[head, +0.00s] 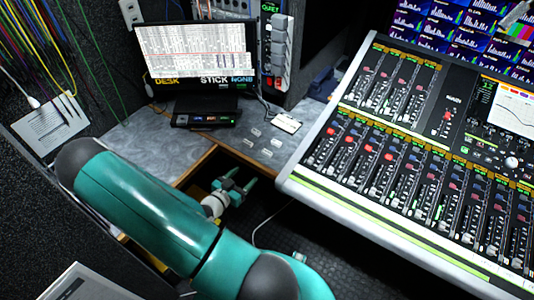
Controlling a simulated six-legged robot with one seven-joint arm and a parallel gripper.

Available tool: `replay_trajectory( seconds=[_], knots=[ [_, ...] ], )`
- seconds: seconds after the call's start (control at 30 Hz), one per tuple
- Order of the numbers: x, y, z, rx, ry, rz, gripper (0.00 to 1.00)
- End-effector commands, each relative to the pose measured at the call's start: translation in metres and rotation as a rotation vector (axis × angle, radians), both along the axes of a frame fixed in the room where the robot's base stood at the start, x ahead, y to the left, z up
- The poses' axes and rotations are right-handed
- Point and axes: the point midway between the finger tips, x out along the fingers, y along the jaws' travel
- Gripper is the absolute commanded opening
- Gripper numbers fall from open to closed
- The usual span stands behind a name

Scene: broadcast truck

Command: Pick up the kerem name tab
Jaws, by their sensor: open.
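Several small white tabs (255,132) lie apart on the grey desk in front of the monitor. Their lettering is too small to read, so I cannot tell which one is the kerem name tab. My gripper (246,176) is open, with two teal fingers pointing up toward the desk. It is nearer to me than the tabs, over the dark opening at the desk's front edge. Nothing shows between its fingers.
A larger white piece (287,122) lies behind the tabs, with a cable beside it. A monitor (196,52) and a black box (206,118) stand at the back. The mixing console (420,150) borders the right. A wooden edge (195,163) frames the opening.

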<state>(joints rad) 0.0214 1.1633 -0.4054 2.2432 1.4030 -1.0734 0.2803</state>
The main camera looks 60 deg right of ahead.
Motion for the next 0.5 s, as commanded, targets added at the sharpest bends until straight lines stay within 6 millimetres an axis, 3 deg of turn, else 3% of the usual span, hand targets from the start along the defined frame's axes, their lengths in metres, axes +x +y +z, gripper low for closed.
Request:
replay_trajectory(
  seconds=[0.3, 0.5],
  knots=[
    [-0.01, -0.054, -0.007, -0.005, 0.002, -0.005, 0.64],
    [-0.013, -0.079, -0.011, -0.003, 0.001, -0.003, 0.64]
  ],
)
